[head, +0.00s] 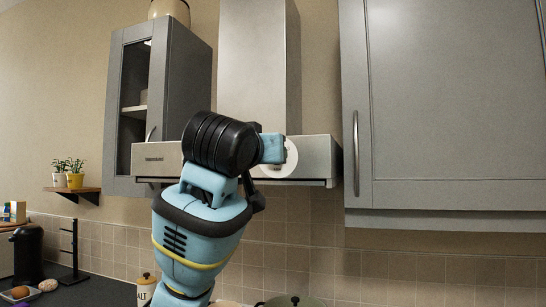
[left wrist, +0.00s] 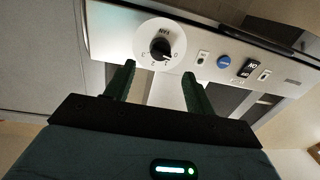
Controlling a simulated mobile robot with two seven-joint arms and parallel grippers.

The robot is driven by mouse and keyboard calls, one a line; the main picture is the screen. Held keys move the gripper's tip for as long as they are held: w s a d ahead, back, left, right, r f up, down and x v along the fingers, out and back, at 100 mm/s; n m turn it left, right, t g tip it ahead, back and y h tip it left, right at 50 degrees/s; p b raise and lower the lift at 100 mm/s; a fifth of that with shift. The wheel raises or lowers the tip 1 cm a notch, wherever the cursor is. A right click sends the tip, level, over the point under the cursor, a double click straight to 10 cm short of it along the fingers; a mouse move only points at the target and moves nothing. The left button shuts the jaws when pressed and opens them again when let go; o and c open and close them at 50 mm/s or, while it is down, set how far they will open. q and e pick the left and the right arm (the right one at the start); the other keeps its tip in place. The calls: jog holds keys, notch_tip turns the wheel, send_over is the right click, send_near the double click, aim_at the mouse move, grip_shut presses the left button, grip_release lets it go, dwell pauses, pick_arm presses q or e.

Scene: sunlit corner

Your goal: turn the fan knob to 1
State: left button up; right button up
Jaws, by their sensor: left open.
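The plate also shows in the head view on the range hood's front panel (head: 318,156), partly behind my left arm. My left gripper (left wrist: 160,72) is open and empty. Its two dark fingers point toward the panel, one to either side of the knob, with the tips appearing just below it in the left wrist view. No contact is visible. In the head view my wrist hides the fingers. My right gripper is out of view.
Beside the knob are a blue round button (left wrist: 224,62) and a black switch (left wrist: 249,67). A grey cabinet (head: 440,110) stands right of the hood and a glass-door cabinet (head: 165,90) left. A pot (head: 292,301) and a salt jar (head: 146,289) are below.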

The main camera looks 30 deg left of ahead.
pick_arm(q)
jog(key=x, duration=0.7)
jog(key=shift+w+a, duration=0.1)
jog(key=shift+c, duration=0.3)
jog(key=c, duration=0.9)
jog(key=shift+m, duration=0.4)
jog(key=shift+f+m+t, duration=0.1)
jog(key=shift+m+t, duration=0.05)
jog(key=shift+m, duration=1.9)
jog(key=shift+f+m+t, duration=0.1)
jog(key=shift+m+t, duration=0.05)
jog(key=shift+m, duration=1.9)
jog(key=o, duration=1)
jog(key=shift+c, duration=0.2)
